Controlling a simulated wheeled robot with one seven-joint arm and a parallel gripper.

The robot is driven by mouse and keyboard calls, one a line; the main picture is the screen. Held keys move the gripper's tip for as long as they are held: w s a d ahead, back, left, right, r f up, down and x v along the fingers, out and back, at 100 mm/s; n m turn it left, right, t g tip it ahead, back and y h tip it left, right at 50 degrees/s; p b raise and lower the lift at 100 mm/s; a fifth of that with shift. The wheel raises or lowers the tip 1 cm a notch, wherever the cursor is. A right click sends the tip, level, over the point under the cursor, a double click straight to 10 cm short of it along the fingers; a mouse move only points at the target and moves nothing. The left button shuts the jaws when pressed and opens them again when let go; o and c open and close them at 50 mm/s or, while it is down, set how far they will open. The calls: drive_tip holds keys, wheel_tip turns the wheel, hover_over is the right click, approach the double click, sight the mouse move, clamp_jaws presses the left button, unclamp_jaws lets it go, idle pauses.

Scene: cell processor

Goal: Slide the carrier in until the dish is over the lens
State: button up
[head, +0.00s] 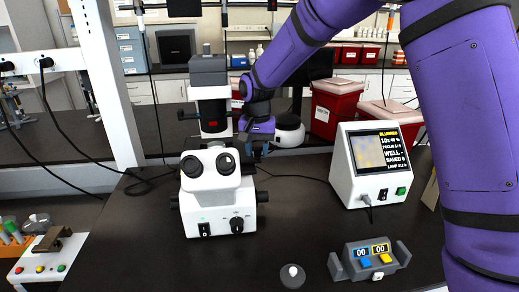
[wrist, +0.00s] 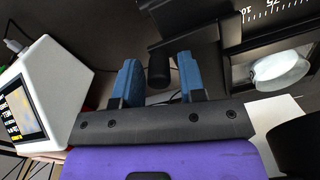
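The white and grey microscope (head: 212,185) stands on the dark bench. My gripper (wrist: 158,80) has two blue fingers, apart. A dark cylindrical knob (wrist: 158,68) shows between them, with gaps on both sides and nothing visibly gripped. To the right is a dark frame, seemingly the carrier (wrist: 232,72), with a pale, clear round dish (wrist: 281,70) in its opening. The dish is to the right of the fingers. I cannot tell where the lens is relative to the dish.
A white screen box (head: 372,165) reading "BLURRED" and "WELL -" stands to the right. In front are a two-button counter (head: 371,258) showing 00 and 00 and a small round dark object (head: 292,276). Cables run behind the microscope. Bench between microscope and screen box is mostly clear.

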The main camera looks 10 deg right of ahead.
drive_tip(key=shift+o, duration=0.5)
wheel_tip(320, 180, up, 11)
drive_tip(key=shift+f, duration=0.15)
idle(0.4)
drive_tip(key=s+d+r+n+t, duration=0.1)
drive_tip(key=s+d+r, duration=0.4)
drive_tip(key=s+d, duration=0.25)
drive_tip(key=s+d+r+t, duration=0.2)
drive_tip(key=s+d+r, duration=0.35)
drive_tip(key=s, duration=0.35)
drive_tip(key=s+d+f+n+t, duration=0.1)
drive_tip(key=s+d, duration=0.3)
drive_tip(key=s, duration=0.5)
drive_tip(key=s+d+f+n+t, duration=0.1)
drive_tip(key=s+d+f, duration=0.2)
drive_tip(key=s, duration=0.6)
drive_tip(key=shift+d+f, duration=0.2)
drive_tip(key=shift+d, duration=0.4)
